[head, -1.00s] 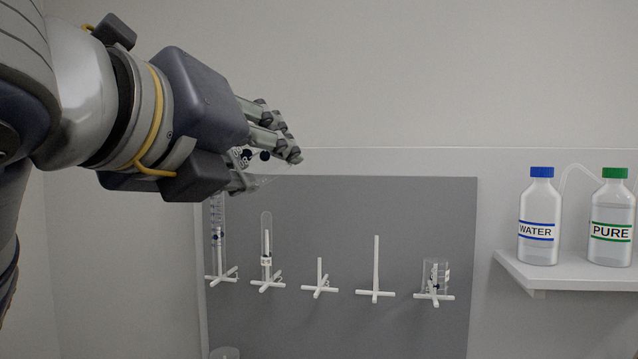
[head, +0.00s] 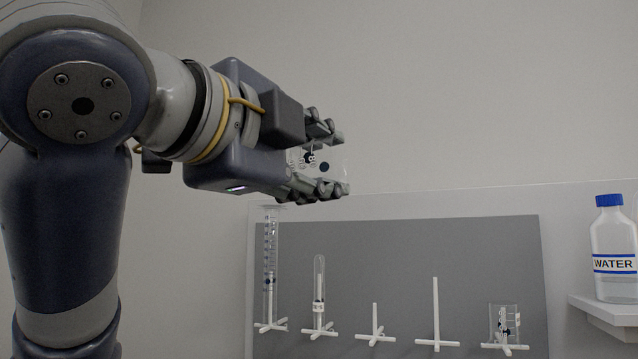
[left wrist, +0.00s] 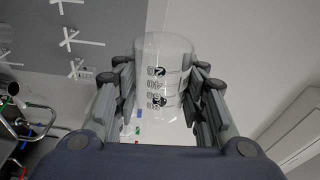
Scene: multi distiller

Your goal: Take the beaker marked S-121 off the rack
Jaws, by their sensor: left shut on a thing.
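My left gripper (head: 335,164) is shut on a clear glass beaker (head: 321,160) with dark markings, held in the air above the rack's top edge and clear of its pegs. In the left wrist view the beaker (left wrist: 163,72) sits between the two fingers, with graduation marks facing me. I cannot read S-121 on it. The rack is a grey wall panel (head: 400,245) with white pegs. A smaller beaker (head: 504,322) hangs on its rightmost peg; its label is too small to read. My right gripper is not in view.
A graduated cylinder (head: 269,270) and a test tube (head: 318,290) hang on the left pegs. Two pegs, one short (head: 375,325) and one tall (head: 436,310), are bare. A WATER bottle (head: 614,250) stands on a shelf (head: 605,310) at right. The space above the rack is free.

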